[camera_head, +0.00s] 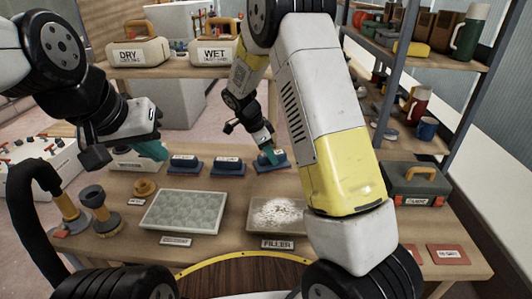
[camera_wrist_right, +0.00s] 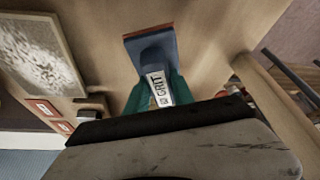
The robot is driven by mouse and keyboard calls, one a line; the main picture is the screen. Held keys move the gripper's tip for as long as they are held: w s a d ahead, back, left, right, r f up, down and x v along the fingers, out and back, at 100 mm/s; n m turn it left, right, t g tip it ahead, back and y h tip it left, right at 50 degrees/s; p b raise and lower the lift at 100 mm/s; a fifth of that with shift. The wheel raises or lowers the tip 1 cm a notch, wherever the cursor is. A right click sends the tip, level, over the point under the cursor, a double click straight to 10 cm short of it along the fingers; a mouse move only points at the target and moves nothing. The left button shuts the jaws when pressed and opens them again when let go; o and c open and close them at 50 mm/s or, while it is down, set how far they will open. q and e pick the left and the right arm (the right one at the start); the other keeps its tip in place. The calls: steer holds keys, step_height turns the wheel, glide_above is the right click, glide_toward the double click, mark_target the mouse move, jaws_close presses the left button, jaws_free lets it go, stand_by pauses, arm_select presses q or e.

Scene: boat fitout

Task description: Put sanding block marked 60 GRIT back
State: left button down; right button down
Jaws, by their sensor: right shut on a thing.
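My right gripper (camera_head: 266,153) is shut on a blue sanding block (camera_head: 273,164), the rightmost of the row on the workbench. In the right wrist view, the block (camera_wrist_right: 157,52) sits between green fingertips (camera_wrist_right: 183,88). Its white label reads GRIT, with the number too small to read surely. The block is at or just above the bench top; I cannot tell whether it touches. Two similar blue blocks, one in the middle (camera_head: 228,166) and one at left (camera_head: 185,164), stand beside it. My left gripper (camera_head: 151,150) hangs empty left of the row; its finger gap is unclear.
A grey tray (camera_head: 184,212) and a FILLER tray (camera_head: 277,216) lie in front of the blocks. A green toolbox (camera_head: 416,184) stands right. DRY (camera_head: 138,53) and WET (camera_head: 216,52) cases sit on the shelf behind. Round-based tools (camera_head: 104,222) stand at left.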

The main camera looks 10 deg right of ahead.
steer(key=shift+a+x, duration=0.15)
steer(key=shift+x, duration=0.75)
steer(key=shift+a+x, duration=0.2)
steer(key=shift+x, duration=0.7)
steer(key=shift+w+f, duration=0.2)
steer(key=c, duration=1.1)
jaws_free()
